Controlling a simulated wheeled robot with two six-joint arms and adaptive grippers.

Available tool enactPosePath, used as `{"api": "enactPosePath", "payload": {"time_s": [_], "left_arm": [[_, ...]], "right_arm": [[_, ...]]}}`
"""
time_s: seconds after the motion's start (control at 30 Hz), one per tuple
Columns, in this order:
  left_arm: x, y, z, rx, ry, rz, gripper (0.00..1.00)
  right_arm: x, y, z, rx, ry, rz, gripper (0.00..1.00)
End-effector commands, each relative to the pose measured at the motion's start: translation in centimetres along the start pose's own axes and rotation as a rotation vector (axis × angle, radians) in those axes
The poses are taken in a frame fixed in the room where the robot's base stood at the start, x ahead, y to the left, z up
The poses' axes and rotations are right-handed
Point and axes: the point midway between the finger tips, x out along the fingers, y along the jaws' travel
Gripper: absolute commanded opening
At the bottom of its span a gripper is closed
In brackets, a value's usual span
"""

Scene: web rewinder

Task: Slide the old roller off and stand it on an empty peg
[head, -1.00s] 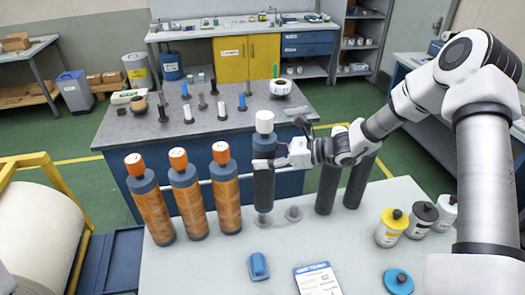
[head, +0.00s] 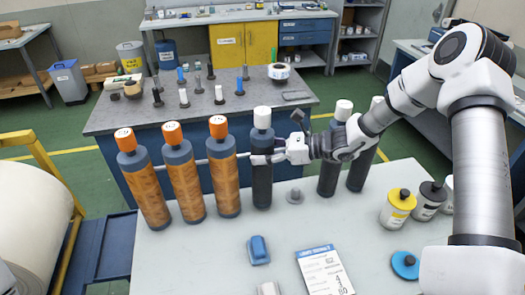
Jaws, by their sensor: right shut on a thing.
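A dark roller with a white cap (head: 262,185) stands upright at the table's middle, just right of the orange rollers. Its lower end is down at table level; the peg beneath it is hidden. My right gripper (head: 264,158) reaches in from the right and is shut on its upper part, below the cap. A bare grey peg (head: 294,196) stands just right of it. Two more dark rollers with white caps (head: 330,172) and (head: 360,172) stand further right, partly behind my right arm. My left gripper is not in view.
Three orange-capped rollers (head: 185,180) stand close on the left. The near table (head: 200,260) also holds a blue object (head: 258,250), a label card (head: 324,270), a blue disc (head: 405,264) and jars (head: 397,208) at right. A grey bench (head: 205,118) lies behind.

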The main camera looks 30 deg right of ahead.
Motion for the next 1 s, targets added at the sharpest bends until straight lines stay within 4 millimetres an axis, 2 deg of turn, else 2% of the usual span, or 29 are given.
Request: {"api": "enactPosePath", "payload": {"time_s": [0.1,0.13,0.2,0.6,1.0], "left_arm": [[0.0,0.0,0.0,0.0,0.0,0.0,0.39],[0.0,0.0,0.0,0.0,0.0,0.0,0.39],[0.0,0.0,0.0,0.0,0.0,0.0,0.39],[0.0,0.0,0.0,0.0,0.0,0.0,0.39],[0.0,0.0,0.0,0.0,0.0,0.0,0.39]], "right_arm": [[0.0,0.0,0.1,-0.001,-0.001,0.0,0.12],[0.0,0.0,0.1,-0.001,-0.001,0.0,0.6],[0.0,0.0,0.1,-0.001,-0.001,0.0,0.85],[-0.4,0.0,0.0,0.001,-0.001,-0.002,0.86],[-6.7,0.0,0.2,0.0,-0.006,-0.001,0.86]]}}
